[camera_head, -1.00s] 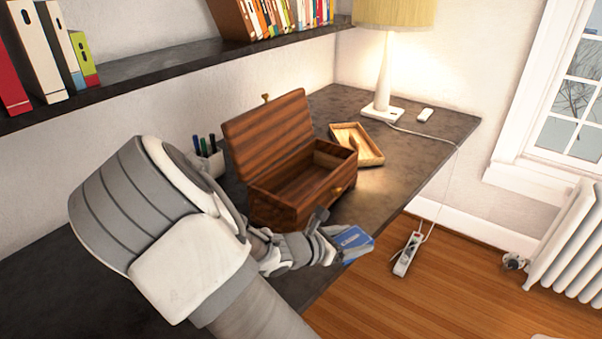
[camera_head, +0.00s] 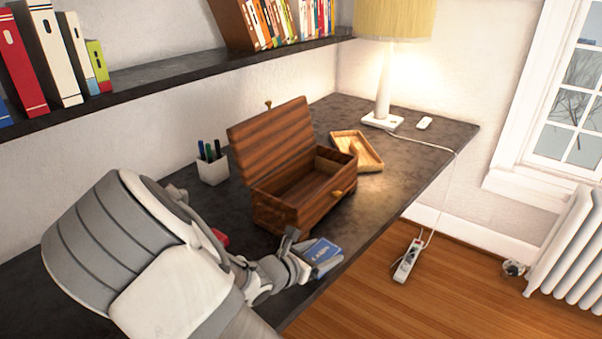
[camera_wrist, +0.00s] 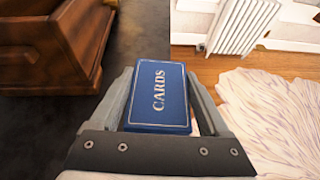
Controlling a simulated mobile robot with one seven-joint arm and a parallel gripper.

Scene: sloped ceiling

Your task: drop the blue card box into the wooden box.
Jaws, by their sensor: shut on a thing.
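The blue card box (camera_head: 321,252), lettered "CARDS", is held between the fingers of my gripper (camera_head: 300,257). In the wrist view the card box (camera_wrist: 162,92) sits between both fingers of the gripper (camera_wrist: 160,105). The wooden box (camera_head: 284,214) stands on the desk with its hinged lid (camera_head: 272,140) raised. Its inside looks empty from here. My gripper and the card box are in front of the wooden box, near the desk's front edge and outside the box. In the wrist view the wooden box (camera_wrist: 35,60) is at the upper left.
A wooden tray (camera_head: 372,155) lies behind the wooden box, near the lamp (camera_head: 385,85). A white pen cup (camera_head: 213,168) stands left of the lid. A red thing (camera_head: 221,238) shows partly behind my arm. A shelf (camera_head: 150,78) with books runs above the desk.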

